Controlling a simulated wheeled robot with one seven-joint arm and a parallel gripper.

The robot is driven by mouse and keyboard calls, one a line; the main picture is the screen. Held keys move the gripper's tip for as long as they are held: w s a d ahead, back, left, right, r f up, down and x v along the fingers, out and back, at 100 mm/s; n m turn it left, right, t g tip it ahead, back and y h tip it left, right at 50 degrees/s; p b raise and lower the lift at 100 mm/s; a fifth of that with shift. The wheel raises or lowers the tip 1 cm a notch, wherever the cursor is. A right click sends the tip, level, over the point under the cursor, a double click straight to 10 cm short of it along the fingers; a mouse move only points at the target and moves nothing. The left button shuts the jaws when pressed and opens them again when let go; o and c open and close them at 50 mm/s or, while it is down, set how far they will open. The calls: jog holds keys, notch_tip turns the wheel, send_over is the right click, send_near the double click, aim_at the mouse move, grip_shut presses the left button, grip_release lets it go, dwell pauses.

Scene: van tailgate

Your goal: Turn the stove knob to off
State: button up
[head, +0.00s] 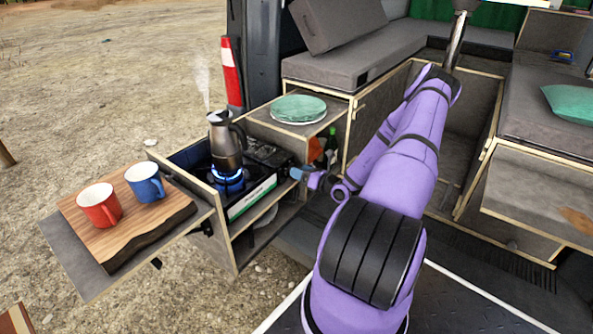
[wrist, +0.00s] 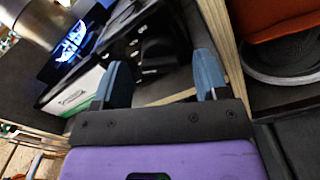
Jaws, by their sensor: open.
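The camp stove (head: 250,197) sits in the pull-out box, with a white and green front strip and a lit blue flame (head: 228,183). A steaming metal kettle (head: 226,143) stands over the flame. My gripper (head: 298,174) is at the right end of the stove, its blue fingers pointing at it. In the wrist view my gripper (wrist: 162,75) is open, and the black end of the stove (wrist: 142,45) lies just beyond the fingertips. I cannot make out the knob clearly; a small pale-edged part shows between the fingers. Contact cannot be told.
A wooden board (head: 125,215) with a red mug (head: 99,206) and a blue mug (head: 145,183) is left of the stove. Green plates (head: 299,109) sit on the counter behind. In the wrist view a wooden panel edge (wrist: 223,45) runs close beside the right finger.

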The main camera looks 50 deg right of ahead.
jog(key=shift+w+a, duration=0.1)
jog(key=shift+w, duration=1.1)
jog(key=c, duration=0.9)
jog(key=shift+o, duration=0.2)
jog(key=shift+m, duration=0.4)
jog(key=m, duration=0.5)
jog(key=shift+f+m, duration=0.1)
jog(key=shift+m, duration=0.2)
jog(key=m, duration=0.6)
jog(key=shift+f+m, duration=0.1)
jog(key=shift+m, duration=0.3)
